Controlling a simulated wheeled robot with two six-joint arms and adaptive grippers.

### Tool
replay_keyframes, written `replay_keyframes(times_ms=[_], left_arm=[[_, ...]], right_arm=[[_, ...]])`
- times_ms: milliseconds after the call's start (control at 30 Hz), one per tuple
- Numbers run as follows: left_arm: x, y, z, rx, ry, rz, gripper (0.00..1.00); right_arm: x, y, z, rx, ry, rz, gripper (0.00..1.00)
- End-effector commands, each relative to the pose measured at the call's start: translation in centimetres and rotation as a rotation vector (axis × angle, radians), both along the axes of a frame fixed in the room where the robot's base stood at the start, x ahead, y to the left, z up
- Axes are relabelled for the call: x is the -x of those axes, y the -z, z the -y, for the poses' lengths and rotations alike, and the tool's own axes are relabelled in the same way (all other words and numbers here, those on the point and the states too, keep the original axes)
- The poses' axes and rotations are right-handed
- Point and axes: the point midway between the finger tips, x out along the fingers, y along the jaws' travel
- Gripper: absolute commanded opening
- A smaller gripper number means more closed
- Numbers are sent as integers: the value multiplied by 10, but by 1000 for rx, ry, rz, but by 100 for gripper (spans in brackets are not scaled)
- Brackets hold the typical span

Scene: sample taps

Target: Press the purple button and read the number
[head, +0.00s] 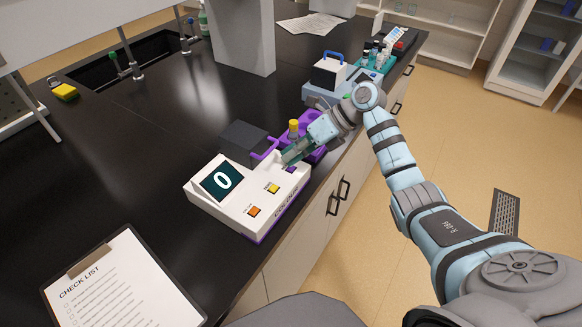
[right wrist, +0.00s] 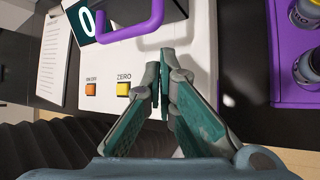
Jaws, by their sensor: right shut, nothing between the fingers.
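The white meter (head: 232,205) sits at the counter's front edge, and its screen (head: 221,181) shows 0. It has an orange button (head: 254,211), a yellow button (head: 273,188) and a purple button (head: 291,169). My right gripper (head: 287,158) is shut and empty, with its tips just above and behind the purple button; I cannot tell whether they touch it. In the right wrist view the gripper (right wrist: 164,58) is over the white panel, right of the yellow button (right wrist: 123,89) marked ZERO. The purple button is not seen there. My left gripper is not in view.
The meter's dark lid (head: 243,138) with a purple handle (head: 265,150) stands open beside the gripper. A purple rack (head: 318,152) with a yellow-capped vial (head: 293,126) is close behind. A checklist clipboard (head: 125,290) lies at front left. The counter left of the meter is clear.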

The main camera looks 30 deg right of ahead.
Motion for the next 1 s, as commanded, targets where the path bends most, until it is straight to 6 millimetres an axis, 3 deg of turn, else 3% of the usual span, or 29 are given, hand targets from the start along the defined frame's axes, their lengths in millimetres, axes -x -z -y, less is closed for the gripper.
replay_keyframes(times_ms=[1000], left_arm=[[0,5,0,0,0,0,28]], right_arm=[[0,6,0,0,-1,-1,0]])
